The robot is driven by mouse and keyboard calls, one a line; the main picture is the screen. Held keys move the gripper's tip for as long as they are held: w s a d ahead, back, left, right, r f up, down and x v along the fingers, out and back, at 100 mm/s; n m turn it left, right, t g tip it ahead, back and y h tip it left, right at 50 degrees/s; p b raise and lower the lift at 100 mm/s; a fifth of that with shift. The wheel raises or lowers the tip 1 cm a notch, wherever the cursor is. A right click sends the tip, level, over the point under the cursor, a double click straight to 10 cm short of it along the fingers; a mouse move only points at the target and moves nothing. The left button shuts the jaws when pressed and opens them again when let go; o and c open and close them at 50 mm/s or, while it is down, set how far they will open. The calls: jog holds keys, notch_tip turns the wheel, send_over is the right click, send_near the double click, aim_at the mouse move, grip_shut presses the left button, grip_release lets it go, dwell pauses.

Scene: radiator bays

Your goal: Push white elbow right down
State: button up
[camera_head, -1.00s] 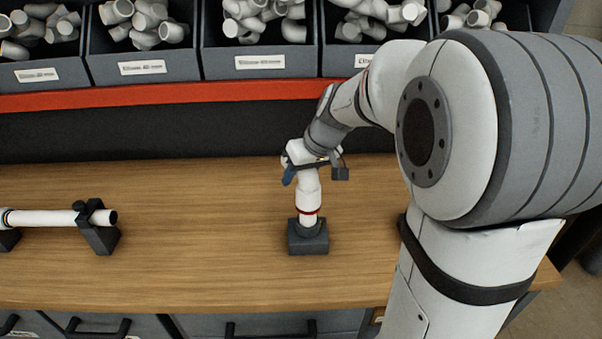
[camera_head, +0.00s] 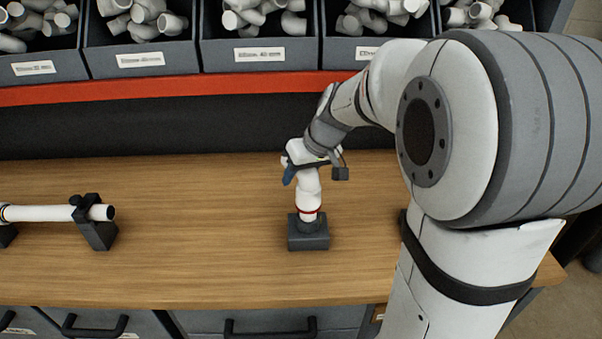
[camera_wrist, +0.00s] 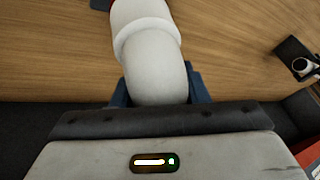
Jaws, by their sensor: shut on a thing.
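The white elbow (camera_head: 308,189) stands upright on the dark block-shaped holder (camera_head: 308,236) in the middle of the bench. A dark red ring shows near its lower end, just above the holder. My gripper (camera_head: 303,172) is at the top of the elbow, with a blue finger showing on its left side. In the wrist view the white elbow (camera_wrist: 150,60) lies between the two blue fingers of my gripper (camera_wrist: 158,92), which are shut on it. How deep the elbow sits at the holder is hard to tell.
A white pipe (camera_head: 40,213) lies across dark clamps (camera_head: 96,230) at the left of the wooden bench (camera_head: 200,275). Bins of white fittings (camera_head: 258,55) stand behind a red rail (camera_head: 150,92). The bench between clamps and holder is clear.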

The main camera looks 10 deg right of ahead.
jog(key=shift+f, duration=0.25)
jog(key=o, duration=1.2)
jog(key=shift+r, duration=0.15)
